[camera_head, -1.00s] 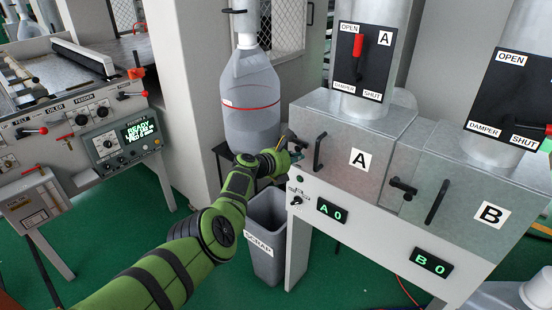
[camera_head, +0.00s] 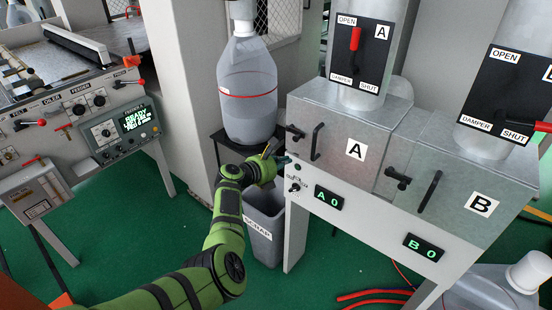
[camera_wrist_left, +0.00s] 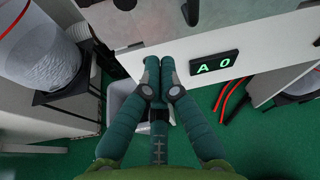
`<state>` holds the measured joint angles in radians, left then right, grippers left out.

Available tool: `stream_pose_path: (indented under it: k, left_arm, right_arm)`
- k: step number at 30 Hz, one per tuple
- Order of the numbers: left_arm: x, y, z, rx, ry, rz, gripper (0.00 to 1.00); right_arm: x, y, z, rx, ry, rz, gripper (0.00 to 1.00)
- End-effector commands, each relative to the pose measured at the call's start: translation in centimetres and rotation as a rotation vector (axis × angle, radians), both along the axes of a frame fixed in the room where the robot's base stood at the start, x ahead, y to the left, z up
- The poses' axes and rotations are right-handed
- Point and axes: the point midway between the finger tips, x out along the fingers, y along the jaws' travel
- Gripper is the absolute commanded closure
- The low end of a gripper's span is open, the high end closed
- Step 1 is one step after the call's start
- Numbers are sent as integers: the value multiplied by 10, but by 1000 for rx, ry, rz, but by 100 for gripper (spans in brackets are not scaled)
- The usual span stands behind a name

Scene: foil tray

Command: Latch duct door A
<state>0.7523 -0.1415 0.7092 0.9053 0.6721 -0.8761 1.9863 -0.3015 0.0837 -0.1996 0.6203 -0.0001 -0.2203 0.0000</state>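Duct door A (camera_head: 335,138) is a grey metal panel marked A, with a black bar handle (camera_head: 316,142). It looks closed against its box. Its small black latch (camera_head: 295,133) is at the door's left edge; its exact engagement is too small to tell. My left gripper (camera_head: 284,159) is below the latch and apart from it, in front of the white panel. In the left wrist view its two teal fingers (camera_wrist_left: 159,66) lie together, with nothing visible between them. The handle (camera_wrist_left: 190,12) shows above the fingers there. My right gripper is out of view.
Door B (camera_head: 455,190) with its own latch (camera_head: 398,179) is to the right. The damper A panel (camera_head: 358,55) is above. A large clear jug (camera_head: 247,95) stands left of door A, above a grey scrap bin (camera_head: 264,235). Red hoses lie on the green floor.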

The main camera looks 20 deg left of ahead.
Motion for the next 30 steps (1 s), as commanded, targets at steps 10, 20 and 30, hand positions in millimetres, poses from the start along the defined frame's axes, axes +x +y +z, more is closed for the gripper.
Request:
stream_pose_path:
  k: [10, 20, 30]
  left_arm:
    - [-29, 12, 10, 1, 1, 1, 100]
    - [-32, 13, 11, 0, 2, 0, 100]
    - [-35, 13, 2, 27, 8, -8, 100]
  right_arm:
    - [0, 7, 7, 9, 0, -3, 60]
    - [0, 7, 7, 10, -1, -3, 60]
    - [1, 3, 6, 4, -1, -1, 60]
